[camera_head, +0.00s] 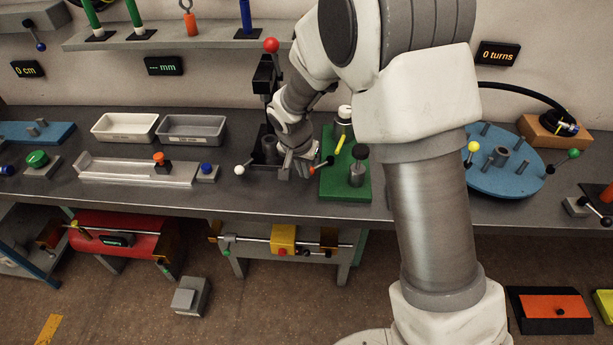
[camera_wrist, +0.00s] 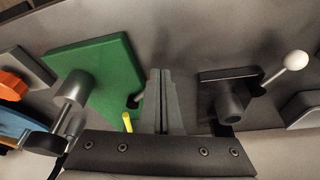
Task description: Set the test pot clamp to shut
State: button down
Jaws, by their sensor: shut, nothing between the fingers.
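A green board (camera_head: 331,186) on the bench carries upright grey cylinders, a yellow handle (camera_head: 341,146) and a red-ended lever (camera_head: 330,160). Left of it, a black fixture holds a grey cylinder (camera_head: 268,146) and a lever with a white ball (camera_head: 239,170). I cannot tell for certain which is the test pot clamp. My gripper (camera_head: 297,172) is shut and empty between the two. In the wrist view its fingers (camera_wrist: 160,75) are together, with the green board (camera_wrist: 95,55) to the left and the white ball (camera_wrist: 296,60) to the right. I see no contact.
A black press-like stand with a red ball (camera_head: 271,45) rises behind my gripper. Two trays (camera_head: 125,127) and a slide (camera_head: 120,171) lie to the left. A blue disc (camera_head: 500,178) with pegs is to the right. A shelf (camera_head: 170,40) hangs above.

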jog(key=shift+w+a+f+m+b, duration=0.25)
jog(key=shift+w+a+m+b, duration=0.2)
jog(key=shift+m+b, duration=0.25)
jog(key=shift+w+a+r+m, duration=0.15)
jog(key=shift+w+r+m, duration=0.1)
jog(key=shift+m, duration=0.15)
jog(key=shift+b, duration=0.3)
jog(key=shift+s+d+b, duration=0.3)
jog(key=shift+s+d, duration=0.25)
jog(key=shift+d, duration=0.1)
